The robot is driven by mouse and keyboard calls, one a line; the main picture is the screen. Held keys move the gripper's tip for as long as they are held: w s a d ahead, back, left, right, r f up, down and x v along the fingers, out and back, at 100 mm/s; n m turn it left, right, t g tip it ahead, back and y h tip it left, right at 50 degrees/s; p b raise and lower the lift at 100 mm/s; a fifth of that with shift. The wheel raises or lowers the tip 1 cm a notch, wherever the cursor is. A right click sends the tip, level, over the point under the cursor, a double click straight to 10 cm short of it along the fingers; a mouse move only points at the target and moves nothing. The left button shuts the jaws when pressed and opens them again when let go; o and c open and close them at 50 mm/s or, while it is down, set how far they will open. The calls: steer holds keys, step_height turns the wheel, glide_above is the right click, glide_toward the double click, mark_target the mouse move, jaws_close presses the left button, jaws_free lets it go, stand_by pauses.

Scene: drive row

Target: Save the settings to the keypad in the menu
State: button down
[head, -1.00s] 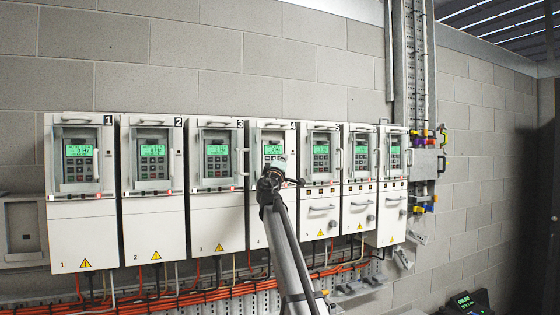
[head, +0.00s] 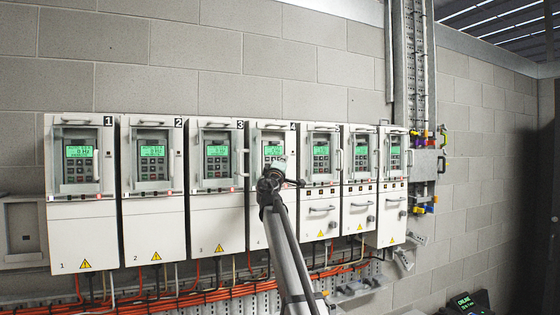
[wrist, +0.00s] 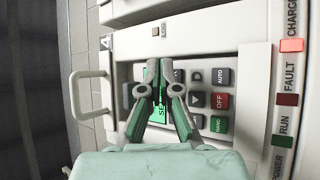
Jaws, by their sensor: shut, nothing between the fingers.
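Drive 4 (head: 259,215) is a white cabinet in the row on the wall, with a keypad and a lit green screen (head: 273,151) in its upper window. My gripper (head: 271,172) is in front of this keypad and hides much of it in the head view. In the wrist view the picture is turned sideways. My gripper (wrist: 160,66) is shut and empty, its fingertips over the keypad. Part of the green screen (wrist: 158,114) shows between the fingers, with letters starting "SE". The AUTO key (wrist: 220,77), red OFF key (wrist: 221,101) and green HAND key (wrist: 219,124) are uncovered. Contact with a key cannot be told.
A handle (wrist: 90,95) sticks out beside the keypad. A lamp strip has a lit red CHARGE lamp (wrist: 291,45) and darker FAULT (wrist: 287,99) and RUN lamps. Similar drives stand closely on both sides, including drive 3 (head: 216,215). Orange cables (head: 190,301) run below.

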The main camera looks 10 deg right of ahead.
steer(key=shift+w+a+b, duration=0.25)
steer(key=shift+w+b, duration=0.5)
steer(key=shift+b, duration=0.45)
stand_by(0.6)
stand_by(0.4)
steer(key=shift+s+d, duration=0.2)
steer(key=shift+s, duration=0.55)
steer(key=shift+s+a+b, duration=0.2)
steer(key=shift+a+b, duration=0.2)
steer(key=shift+a, duration=0.25)
steer(key=shift+s+a+b, duration=0.15)
steer(key=shift+a+b, duration=0.2)
steer(key=shift+a, duration=0.25)
steer(key=shift+w+b, duration=0.25)
steer(key=shift+b, duration=0.35)
